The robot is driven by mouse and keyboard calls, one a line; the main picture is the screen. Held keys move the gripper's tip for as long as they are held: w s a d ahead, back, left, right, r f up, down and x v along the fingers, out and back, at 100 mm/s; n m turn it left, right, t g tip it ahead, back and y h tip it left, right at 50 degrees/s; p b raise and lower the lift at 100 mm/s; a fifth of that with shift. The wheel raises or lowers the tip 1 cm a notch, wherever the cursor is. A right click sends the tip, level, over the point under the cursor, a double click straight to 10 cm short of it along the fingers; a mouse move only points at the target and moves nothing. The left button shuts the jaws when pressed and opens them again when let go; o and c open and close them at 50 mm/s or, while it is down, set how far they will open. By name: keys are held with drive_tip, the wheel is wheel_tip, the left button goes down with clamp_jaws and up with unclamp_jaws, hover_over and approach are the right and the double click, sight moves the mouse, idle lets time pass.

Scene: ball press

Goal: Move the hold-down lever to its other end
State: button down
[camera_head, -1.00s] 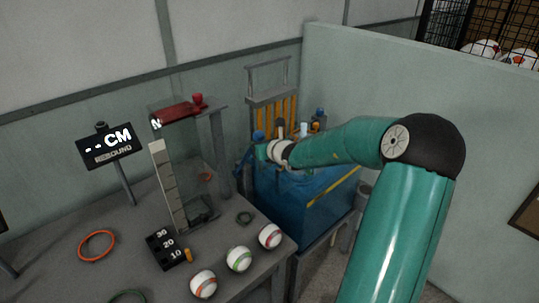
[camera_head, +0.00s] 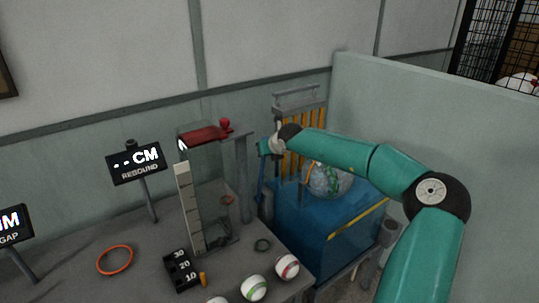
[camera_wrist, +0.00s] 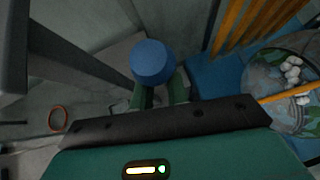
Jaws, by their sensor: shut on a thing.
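The hold-down lever's round blue knob (camera_wrist: 153,62) is at the upper middle of the wrist view. My gripper (camera_wrist: 160,92) has its two green fingers close on either side just below the knob, shut on the lever. In the head view my gripper (camera_head: 264,148) is at the left side of the blue press (camera_head: 312,232), in front of its orange-barred back guard. A thin blue upright, seemingly the lever's rod, runs down below the fingers. The knob itself is mostly hidden there by my gripper.
A clear rebound tower with a red top (camera_head: 205,134) stands left. Balls, an orange ring (camera_head: 115,260) and number blocks lie on the table.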

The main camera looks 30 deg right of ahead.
drive_tip(key=shift+w+d+r, duration=0.15)
drive_tip(key=shift+d+r, duration=0.05)
drive_tip(key=shift+r, duration=0.05)
drive_tip(key=c, duration=1.4)
unclamp_jaws()
drive_tip(key=shift+o, duration=0.2)
drive_tip(key=shift+a+f, duration=0.1)
drive_tip(key=v, duration=1.4)
drive_tip(key=shift+w, duration=0.1)
